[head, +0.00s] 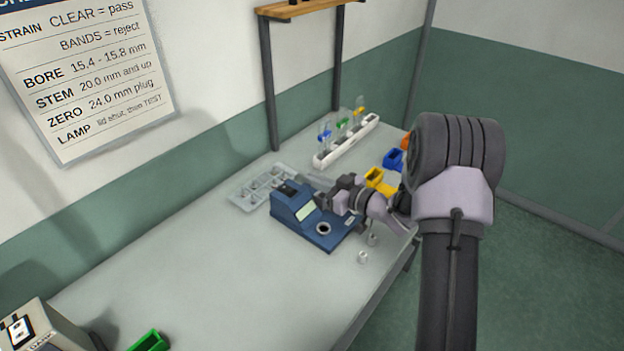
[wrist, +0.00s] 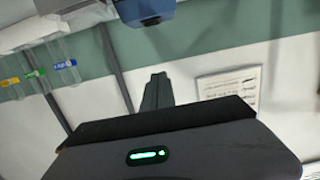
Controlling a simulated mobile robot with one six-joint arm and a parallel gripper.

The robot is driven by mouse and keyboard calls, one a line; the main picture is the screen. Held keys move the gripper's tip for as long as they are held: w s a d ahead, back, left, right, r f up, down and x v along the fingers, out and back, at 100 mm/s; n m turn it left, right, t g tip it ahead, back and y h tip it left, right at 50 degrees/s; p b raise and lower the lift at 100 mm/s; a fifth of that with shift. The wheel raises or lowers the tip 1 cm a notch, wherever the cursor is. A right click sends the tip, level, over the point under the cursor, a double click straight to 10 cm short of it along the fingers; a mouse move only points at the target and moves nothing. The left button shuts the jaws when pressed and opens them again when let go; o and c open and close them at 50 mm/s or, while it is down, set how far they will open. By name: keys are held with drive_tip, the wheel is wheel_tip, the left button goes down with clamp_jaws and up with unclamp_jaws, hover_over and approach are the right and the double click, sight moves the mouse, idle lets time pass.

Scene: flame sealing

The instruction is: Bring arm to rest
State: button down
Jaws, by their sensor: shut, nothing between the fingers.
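My gripper (head: 322,200) is shut and empty, just above the blue bench instrument (head: 292,207), pointing left. I cannot tell whether it touches the instrument. In the wrist view, the gripper's fingers (wrist: 157,88) are together with nothing between them. The upper arm rises at the right of the head view, and the forearm reaches low over the bench's right end. The blue instrument has a pale display and a round opening on its lower deck. Part of it also shows at the top of the wrist view (wrist: 146,10).
Small clear glass pieces (head: 362,257) stand by the instrument near the bench's front edge. Behind are a clear tray (head: 245,197), a white rack (head: 326,158) with colour-tagged tubes, and yellow (head: 374,178) and blue (head: 391,162) bins. The bench (head: 200,270) is clear at centre left.

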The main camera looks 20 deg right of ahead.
drive_tip(key=w+d+r+m+t+h+b, duration=0.1)
drive_tip(key=w+d+r+m+h+b, duration=0.15)
drive_tip(key=r+h, duration=0.4)
drive_tip(key=s+d+r+m+g+h+b, duration=0.2)
drive_tip(key=s+r+m+h, duration=0.35)
drive_tip(key=s, duration=0.65)
drive_tip(key=s+a+f+m+g+y+b, duration=0.1)
drive_tip(key=s+a, duration=0.3)
drive_tip(key=s, duration=0.5)
drive_tip(key=s+a+f+m+g+y+b, duration=0.1)
drive_tip(key=s+a+f+g+y, duration=0.1)
drive_tip(key=s, duration=0.7)
drive_tip(key=s+a+f+m+g+y, duration=0.1)
drive_tip(key=s+a+g, duration=0.2)
drive_tip(key=s+a, duration=0.3)
drive_tip(key=s, duration=0.3)
drive_tip(key=shift+a+f+m+b, duration=0.25)
drive_tip(key=shift+f+m+b, duration=0.05)
drive_tip(key=shift+f+b, duration=0.1)
